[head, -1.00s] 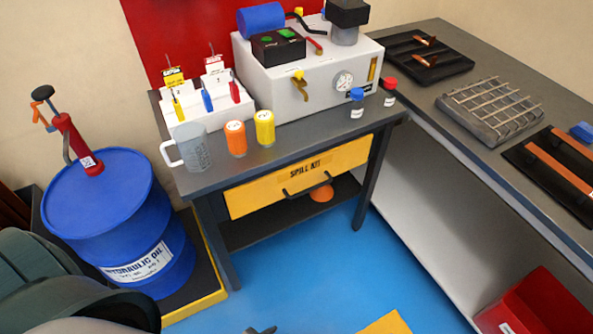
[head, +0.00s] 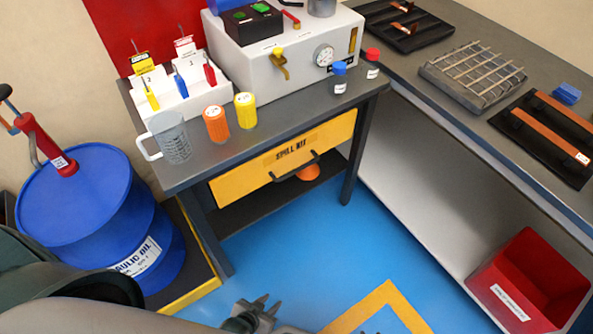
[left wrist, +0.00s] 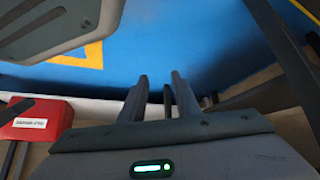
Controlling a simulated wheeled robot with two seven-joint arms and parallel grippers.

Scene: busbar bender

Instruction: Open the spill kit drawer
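The spill kit drawer (head: 240,184) has a yellow front with a "SPILL KIT" label and sits under the grey bench top. It looks shut, its front in line with the bench frame. Its dark bar handle (head: 295,167) runs across the lower part of the front. My left gripper (head: 269,304) is low at the bottom of the head view, in front of and well below the drawer, touching nothing. In the left wrist view its two fingers (left wrist: 160,88) stand apart with nothing between them. Small dark tips at the head view's bottom edge may be my right gripper; their state is unclear.
A blue oil drum (head: 82,205) stands left of the bench on a yellow-edged tray. A grey side bench (head: 440,115) runs along the right, with a red bin (head: 535,280) near it. An orange item (head: 308,172) shows below the drawer. The blue floor (head: 310,235) ahead is clear.

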